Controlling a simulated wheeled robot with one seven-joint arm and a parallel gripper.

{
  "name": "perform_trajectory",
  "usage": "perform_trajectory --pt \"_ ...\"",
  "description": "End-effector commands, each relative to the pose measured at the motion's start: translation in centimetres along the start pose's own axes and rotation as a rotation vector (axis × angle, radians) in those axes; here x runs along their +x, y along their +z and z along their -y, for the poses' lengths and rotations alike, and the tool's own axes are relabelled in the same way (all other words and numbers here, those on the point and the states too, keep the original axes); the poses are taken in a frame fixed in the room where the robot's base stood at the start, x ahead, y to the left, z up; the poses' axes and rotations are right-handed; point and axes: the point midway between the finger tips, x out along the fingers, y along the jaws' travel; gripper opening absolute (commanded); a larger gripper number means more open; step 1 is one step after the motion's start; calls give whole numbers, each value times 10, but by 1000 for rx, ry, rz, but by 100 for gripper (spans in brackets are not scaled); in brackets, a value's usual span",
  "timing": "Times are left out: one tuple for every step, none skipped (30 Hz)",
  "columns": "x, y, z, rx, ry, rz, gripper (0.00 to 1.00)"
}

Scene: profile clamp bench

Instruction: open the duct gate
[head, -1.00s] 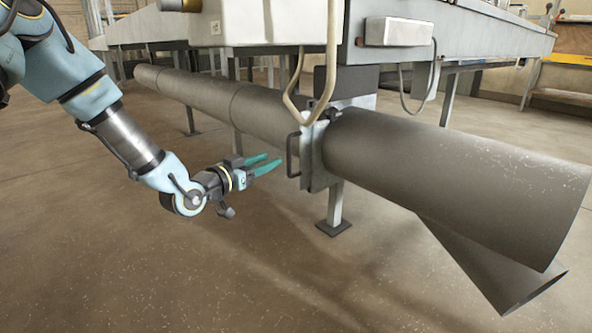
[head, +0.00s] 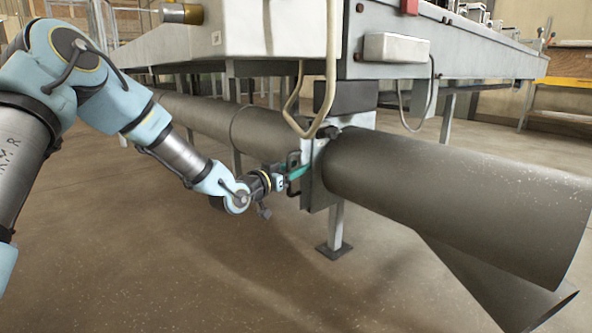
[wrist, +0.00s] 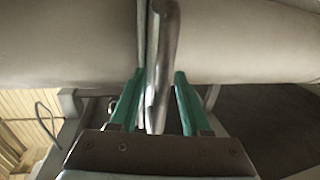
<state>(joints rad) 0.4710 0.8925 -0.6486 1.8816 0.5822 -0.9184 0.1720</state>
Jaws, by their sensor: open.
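The duct gate (head: 313,178) is a flat grey plate housing set across the large grey duct (head: 450,190), with a dark bar handle (head: 291,190) on its left side. My gripper (head: 298,172) is at the handle, and its green fingers partly hide it in the head view. In the wrist view the handle (wrist: 162,70) runs down between the two open green fingers (wrist: 157,105). Gaps show on both sides of the bar, with the left finger nearer to it. The gate plate's edge (wrist: 142,40) stands just left of the handle.
A grey machine bench (head: 240,35) stands above and behind the duct. A beige hose (head: 331,70) hangs in a loop close above the gate. A support leg (head: 335,228) stands below it. The floor in front is clear.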

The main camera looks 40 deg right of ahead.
Motion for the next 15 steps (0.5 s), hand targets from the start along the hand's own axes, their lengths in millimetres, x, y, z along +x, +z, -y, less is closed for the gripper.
perform_trajectory --pt "0 0 0 0 0 0 47" --pt "0 0 0 0 0 0 47" --pt "0 0 0 0 0 0 47" --pt "0 0 0 0 0 1 47" --pt "0 0 0 0 0 1 47" --pt "0 0 0 0 0 1 46" --pt "0 0 0 0 0 1 43" --pt "0 0 0 0 0 1 39" --pt "0 0 0 0 0 1 35" --pt "0 0 0 0 -1 1 31" --pt "0 0 0 0 -1 1 28" --pt "0 0 0 0 -1 1 24" --pt "0 0 1 0 -1 1 20" --pt "0 0 1 0 -2 1 17" --pt "0 0 1 0 -3 1 12"
